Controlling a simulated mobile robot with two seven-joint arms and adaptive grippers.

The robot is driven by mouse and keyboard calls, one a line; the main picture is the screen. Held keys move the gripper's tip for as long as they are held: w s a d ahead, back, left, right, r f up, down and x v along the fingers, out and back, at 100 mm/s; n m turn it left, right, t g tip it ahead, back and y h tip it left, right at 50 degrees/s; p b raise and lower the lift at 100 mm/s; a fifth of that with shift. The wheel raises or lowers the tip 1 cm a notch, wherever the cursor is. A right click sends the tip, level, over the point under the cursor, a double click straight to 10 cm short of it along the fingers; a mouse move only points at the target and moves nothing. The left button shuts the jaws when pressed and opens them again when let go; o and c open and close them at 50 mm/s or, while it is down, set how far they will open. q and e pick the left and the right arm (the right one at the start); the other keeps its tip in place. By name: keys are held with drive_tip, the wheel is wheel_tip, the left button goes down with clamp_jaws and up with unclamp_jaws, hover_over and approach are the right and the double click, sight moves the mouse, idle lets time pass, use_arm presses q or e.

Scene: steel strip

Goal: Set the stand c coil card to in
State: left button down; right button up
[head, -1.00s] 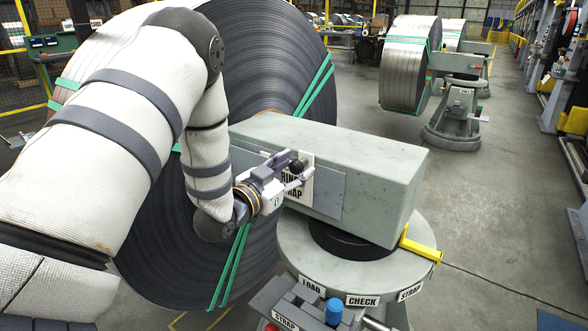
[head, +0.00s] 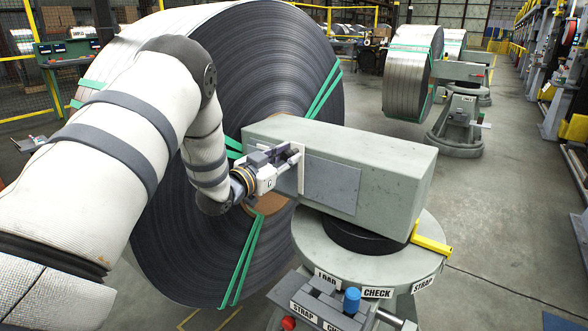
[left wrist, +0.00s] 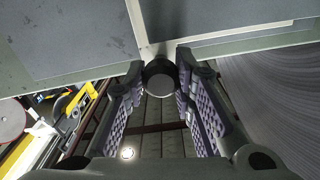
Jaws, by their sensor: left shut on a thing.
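The stand's grey block (head: 400,180) carries a flat grey plate (head: 332,186) on its near face, beside the big strip coil (head: 200,235). A pale card edge (head: 302,168) shows as a narrow upright strip at the plate's left; no lettering on it is readable now. My left gripper (head: 288,158) is at this edge, its fingers shut around a dark round knob (left wrist: 160,80). In the left wrist view a finger lies on each side of the knob, with pale edging above it. My forearm and gripper hide the plate's left part. My right gripper is not in view.
The block sits on a round turntable (head: 310,255) labelled LOAD, CHECK and STRAP, with a yellow pointer (head: 432,244). Below is a control with a blue knob (head: 352,300) and a red knob (head: 288,323).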

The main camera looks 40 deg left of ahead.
use_arm(q)
drive_tip(key=shift+s+a, duration=0.1)
drive_tip(key=shift+a, duration=1)
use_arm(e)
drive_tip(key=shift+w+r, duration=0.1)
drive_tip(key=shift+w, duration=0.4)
use_arm(q)
drive_tip(key=shift+r, duration=0.1)
drive_tip(key=c, duration=1.3)
unclamp_jaws()
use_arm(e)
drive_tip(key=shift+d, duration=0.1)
use_arm(q)
drive_tip(key=shift+a+r, duration=0.1)
